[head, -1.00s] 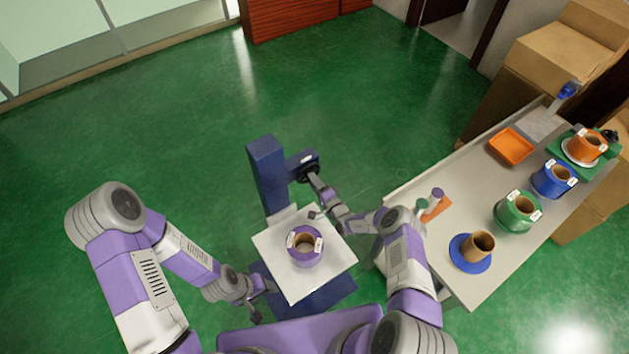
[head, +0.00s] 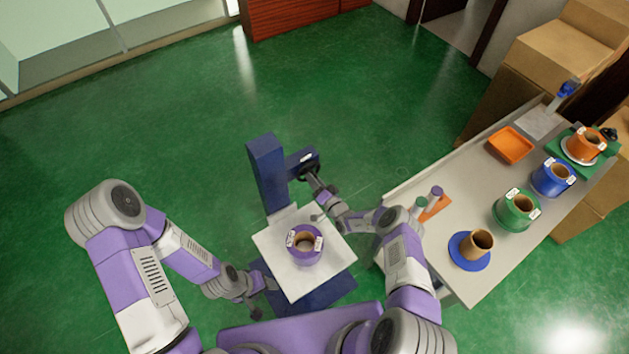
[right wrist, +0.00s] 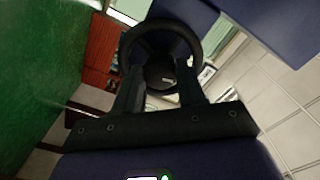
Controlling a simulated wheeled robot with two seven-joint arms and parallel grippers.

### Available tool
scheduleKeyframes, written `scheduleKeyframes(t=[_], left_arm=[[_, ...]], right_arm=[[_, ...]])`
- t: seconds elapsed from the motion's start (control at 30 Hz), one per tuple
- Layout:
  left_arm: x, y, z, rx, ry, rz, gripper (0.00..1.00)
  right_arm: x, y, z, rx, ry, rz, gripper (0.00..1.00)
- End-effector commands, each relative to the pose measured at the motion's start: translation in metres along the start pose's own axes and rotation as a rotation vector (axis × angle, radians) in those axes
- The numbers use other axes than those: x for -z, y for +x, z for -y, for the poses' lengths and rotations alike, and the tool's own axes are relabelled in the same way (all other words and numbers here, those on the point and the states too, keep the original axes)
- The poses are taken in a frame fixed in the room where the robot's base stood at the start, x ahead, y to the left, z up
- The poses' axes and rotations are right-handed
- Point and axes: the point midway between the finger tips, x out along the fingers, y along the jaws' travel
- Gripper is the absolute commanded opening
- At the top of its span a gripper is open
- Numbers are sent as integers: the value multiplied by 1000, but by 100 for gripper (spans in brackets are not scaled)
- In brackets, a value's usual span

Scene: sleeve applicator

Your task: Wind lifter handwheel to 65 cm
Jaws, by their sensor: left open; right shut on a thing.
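The lifter has a blue column (head: 267,172) and a white platform (head: 272,246) with a purple spool (head: 305,246) standing on it. Its black handwheel (head: 307,168) sits on the column's right side. My right gripper (head: 314,178) reaches the handwheel and is shut on it, partly covering it in the head view. In the right wrist view the handwheel (right wrist: 187,38) is a dark ring, with my right gripper's fingers (right wrist: 163,85) at its lower rim. My left gripper (head: 262,298) is open and empty, beside the platform's lower left edge. No height reading is legible.
A grey table (head: 425,215) on the right holds an orange tray (head: 510,145), blue (head: 553,180), green (head: 516,212) and orange spools (head: 584,146), and a brown tube on a blue disc (head: 470,264). Cardboard boxes (head: 550,55) stand behind it. Green floor is free at the left and back.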

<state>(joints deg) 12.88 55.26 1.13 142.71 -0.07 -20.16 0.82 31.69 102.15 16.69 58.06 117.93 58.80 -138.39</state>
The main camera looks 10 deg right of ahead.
Motion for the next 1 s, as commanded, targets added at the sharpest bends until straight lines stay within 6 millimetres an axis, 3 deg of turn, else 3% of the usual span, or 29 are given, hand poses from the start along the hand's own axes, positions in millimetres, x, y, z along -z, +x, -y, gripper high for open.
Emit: scheduleKeyframes(t=[0.4,0.43,0.57,1.0], left_arm=[[0,0,0,0,0,0,60],[0,0,0,0,0,0,60],[0,0,0,0,0,0,60],[0,1,0,0,0,0,60]], right_arm=[[0,0,0,0,-7,-1,9],[1,0,0,0,-6,-1,42],[0,0,0,0,-6,-1,62],[1,-7,-1,-1,-5,-1,65]])
